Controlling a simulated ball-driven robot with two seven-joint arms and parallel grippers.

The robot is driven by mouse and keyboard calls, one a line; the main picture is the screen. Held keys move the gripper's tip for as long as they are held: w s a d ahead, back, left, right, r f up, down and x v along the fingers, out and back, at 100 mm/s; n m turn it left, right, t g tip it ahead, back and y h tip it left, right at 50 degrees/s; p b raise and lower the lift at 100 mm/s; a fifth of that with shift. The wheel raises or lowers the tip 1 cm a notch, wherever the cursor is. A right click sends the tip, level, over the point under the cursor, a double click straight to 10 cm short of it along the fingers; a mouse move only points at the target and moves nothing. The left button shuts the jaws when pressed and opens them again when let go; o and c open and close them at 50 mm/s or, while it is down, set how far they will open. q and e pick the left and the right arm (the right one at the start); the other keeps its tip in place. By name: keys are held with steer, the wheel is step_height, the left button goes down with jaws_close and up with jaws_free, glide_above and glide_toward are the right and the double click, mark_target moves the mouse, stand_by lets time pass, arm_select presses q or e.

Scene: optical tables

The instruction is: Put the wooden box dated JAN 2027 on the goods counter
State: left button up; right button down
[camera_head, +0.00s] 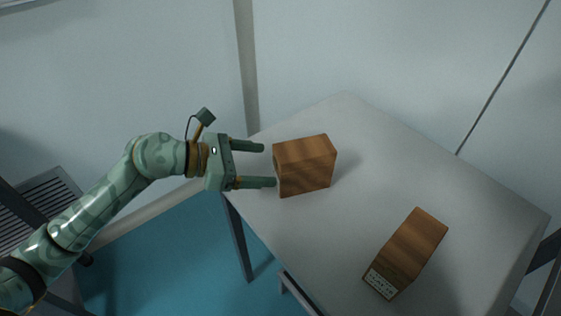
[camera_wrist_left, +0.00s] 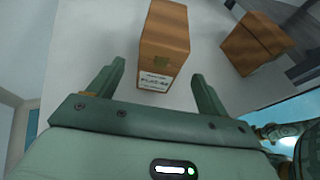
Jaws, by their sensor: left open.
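A wooden box (camera_head: 305,166) stands on a grey table near its left edge. My left gripper (camera_head: 266,165) is open just left of it, fingers pointing at it, not closed on it. In the left wrist view this box (camera_wrist_left: 165,40) is ahead, between the open fingers (camera_wrist_left: 158,72), with a white label facing me; its print is too small to read surely. A second wooden box (camera_head: 412,247) lies farther right on the table, with a white label on its near end, unreadable here. It also shows in the wrist view (camera_wrist_left: 255,44). I cannot identify the goods counter.
The grey table top (camera_head: 375,150) is clear between and around the two boxes. A pale wall stands behind it. A slatted dark grey surface (camera_head: 40,205) is at the far left, past a gap of blue floor (camera_head: 170,255).

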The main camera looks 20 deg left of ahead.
arm_select(q)
steer(key=shift+v, duration=2)
